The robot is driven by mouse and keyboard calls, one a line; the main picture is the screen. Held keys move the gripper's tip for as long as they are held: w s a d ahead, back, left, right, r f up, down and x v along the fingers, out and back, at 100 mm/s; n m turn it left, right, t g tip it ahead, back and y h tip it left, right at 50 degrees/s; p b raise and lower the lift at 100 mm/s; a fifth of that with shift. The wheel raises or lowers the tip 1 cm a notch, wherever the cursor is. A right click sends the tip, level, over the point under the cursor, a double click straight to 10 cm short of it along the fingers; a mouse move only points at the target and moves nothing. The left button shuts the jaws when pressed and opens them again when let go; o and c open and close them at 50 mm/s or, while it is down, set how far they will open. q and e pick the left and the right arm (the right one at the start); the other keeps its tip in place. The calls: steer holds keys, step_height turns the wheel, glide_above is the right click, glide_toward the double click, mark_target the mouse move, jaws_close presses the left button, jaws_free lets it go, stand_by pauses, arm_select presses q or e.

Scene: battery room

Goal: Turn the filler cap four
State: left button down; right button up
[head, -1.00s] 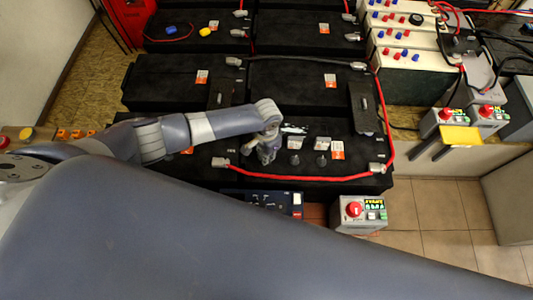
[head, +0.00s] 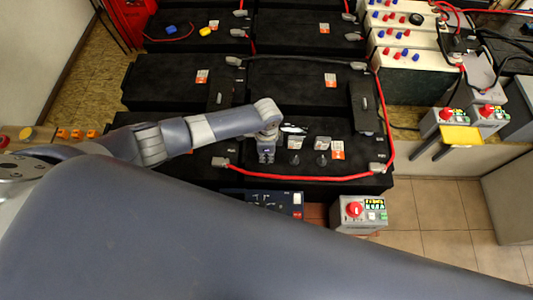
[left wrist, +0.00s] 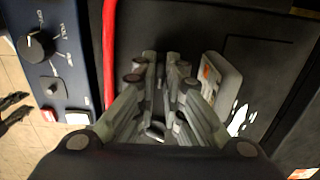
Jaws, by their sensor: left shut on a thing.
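My left gripper (head: 266,152) is over the near black battery (head: 205,170), pointing down at its top. It is shut on a filler cap, which is mostly hidden between the fingers. In the left wrist view the fingers (left wrist: 160,78) are close together, with a dark gap between them. To the right of the gripper in the head view, two small dark caps (head: 294,160) (head: 321,161) stand in a row on the same battery. I cannot read any cap number.
A red cable (head: 300,178) runs along the battery's front edge, close beside the gripper, and shows in the left wrist view (left wrist: 109,50). A dark blue panel with knobs (left wrist: 55,60) lies beyond it. Grey-white blocks (head: 322,143) stand behind the caps.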

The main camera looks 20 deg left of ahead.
stand_by(0.5)
arm_select(q)
steer(key=c, duration=1.7)
jaws_free()
step_height(320, 180, up, 12)
